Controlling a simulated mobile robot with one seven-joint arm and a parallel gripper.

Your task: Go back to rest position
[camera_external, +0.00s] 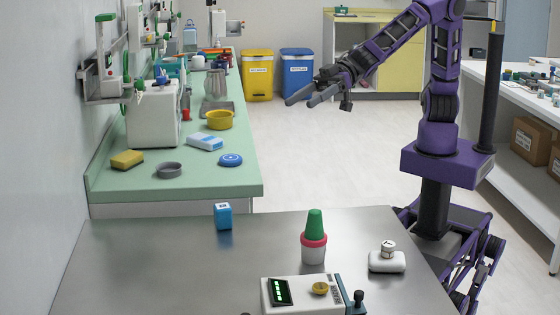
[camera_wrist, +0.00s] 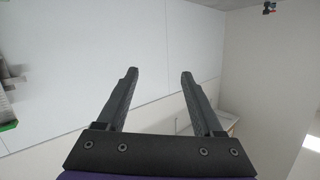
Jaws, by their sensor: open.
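My gripper (camera_external: 308,96) is at the end of my purple arm, raised in the air beyond the steel table. It points left toward the green counter and holds nothing. In the wrist view its two dark fingers (camera_wrist: 158,82) stand apart with empty space between them. Behind them the wrist view shows mostly pale wall.
The green counter (camera_external: 220,178) at left is cluttered. Yellow (camera_external: 258,78) and blue bins (camera_external: 297,77) stand behind. The middle floor is clear.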

